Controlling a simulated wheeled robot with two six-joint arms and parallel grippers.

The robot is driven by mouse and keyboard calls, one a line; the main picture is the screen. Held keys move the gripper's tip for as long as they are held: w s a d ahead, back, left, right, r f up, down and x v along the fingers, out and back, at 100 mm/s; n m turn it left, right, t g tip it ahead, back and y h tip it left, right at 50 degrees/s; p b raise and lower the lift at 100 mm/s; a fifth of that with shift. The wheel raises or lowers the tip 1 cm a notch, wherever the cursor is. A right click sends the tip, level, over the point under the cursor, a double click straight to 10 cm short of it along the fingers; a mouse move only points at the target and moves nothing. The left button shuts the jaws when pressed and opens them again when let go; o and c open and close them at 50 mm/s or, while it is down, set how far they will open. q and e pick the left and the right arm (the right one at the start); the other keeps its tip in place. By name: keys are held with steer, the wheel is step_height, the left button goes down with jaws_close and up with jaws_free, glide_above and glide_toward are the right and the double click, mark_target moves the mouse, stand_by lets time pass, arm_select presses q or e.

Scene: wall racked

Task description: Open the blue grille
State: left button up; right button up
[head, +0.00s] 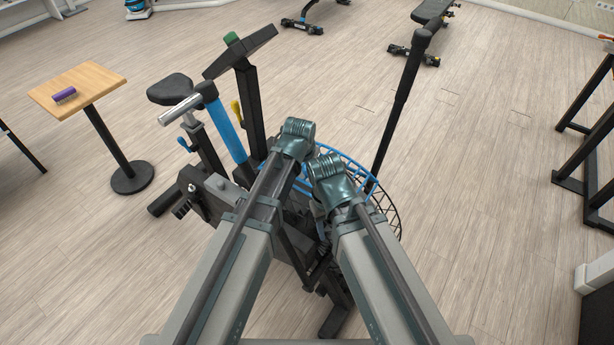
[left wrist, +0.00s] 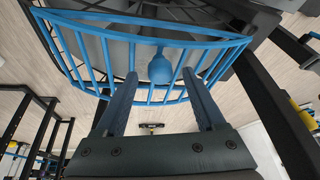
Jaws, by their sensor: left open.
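The blue grille (head: 352,161) is a curved set of thin blue bars on the round cage of an exercise bike, partly hidden behind my arms in the head view. In the left wrist view the grille (left wrist: 215,42) fills the upper part, with two curved rails and upright bars. My left gripper (left wrist: 155,76) is open, its fingers apart and pointing at the grille. A rounded blue knob (left wrist: 160,66) shows between the fingertips; I cannot tell whether they touch it. My right wrist is beside the grille in the head view, its fingers hidden.
A black post (head: 400,105) stands right of the grille. A small wooden table (head: 95,82) with a purple roller (head: 64,95) is at left.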

arm_select(q)
steer(key=shift+b+x, duration=0.55)
steer(key=shift+x, duration=0.55)
steer(key=shift+c, duration=0.4)
jaws_close()
steer(key=shift+r, duration=0.1)
